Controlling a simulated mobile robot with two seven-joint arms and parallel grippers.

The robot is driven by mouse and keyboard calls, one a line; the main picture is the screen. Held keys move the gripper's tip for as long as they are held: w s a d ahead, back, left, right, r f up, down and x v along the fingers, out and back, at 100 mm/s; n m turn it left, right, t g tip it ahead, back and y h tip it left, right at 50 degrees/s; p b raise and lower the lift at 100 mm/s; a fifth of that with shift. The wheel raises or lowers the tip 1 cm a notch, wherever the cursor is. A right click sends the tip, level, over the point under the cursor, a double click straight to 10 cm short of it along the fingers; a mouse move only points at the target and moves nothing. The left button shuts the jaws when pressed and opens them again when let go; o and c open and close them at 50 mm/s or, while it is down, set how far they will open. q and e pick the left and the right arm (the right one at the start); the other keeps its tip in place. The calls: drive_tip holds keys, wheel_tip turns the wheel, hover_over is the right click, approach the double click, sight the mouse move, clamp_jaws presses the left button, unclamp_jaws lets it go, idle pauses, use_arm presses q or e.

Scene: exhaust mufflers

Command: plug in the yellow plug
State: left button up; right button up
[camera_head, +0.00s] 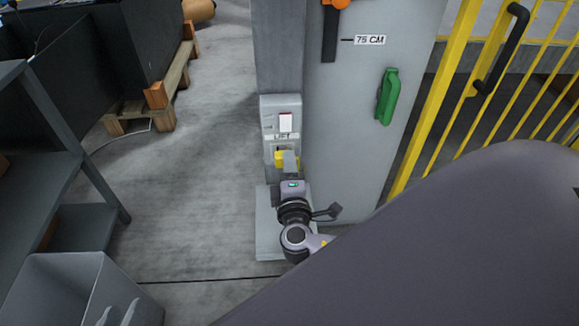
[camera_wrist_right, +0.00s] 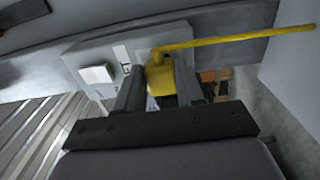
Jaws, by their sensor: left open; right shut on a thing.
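The yellow plug (camera_head: 281,159) is at the lower part of the grey socket box (camera_head: 267,113) on the column. In the right wrist view the yellow plug (camera_wrist_right: 161,82) sits between the two grey fingers of my right gripper (camera_wrist_right: 160,88). My right gripper (camera_head: 290,163) is shut on it, close in front of the box (camera_wrist_right: 98,47). The fingers and plug hide the socket opening, so I cannot tell whether the plug is seated in it. My left gripper does not show clearly in any view.
A yellow cable (camera_wrist_right: 235,40) runs right from the plug in the wrist view. A grey cabinet door with a green handle (camera_head: 387,96) stands right of the column, then a yellow fence (camera_head: 425,105). A grey bin (camera_head: 50,285) and shelf stand at left. Floor between is clear.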

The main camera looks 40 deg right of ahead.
use_arm(q)
drive_tip(key=shift+f, duration=0.1)
use_arm(e)
drive_tip(key=shift+w+d, duration=0.3)
drive_tip(key=shift+w, duration=0.15)
idle(0.6)
drive_tip(key=o, duration=1.1)
drive_tip(key=shift+c, duration=0.2)
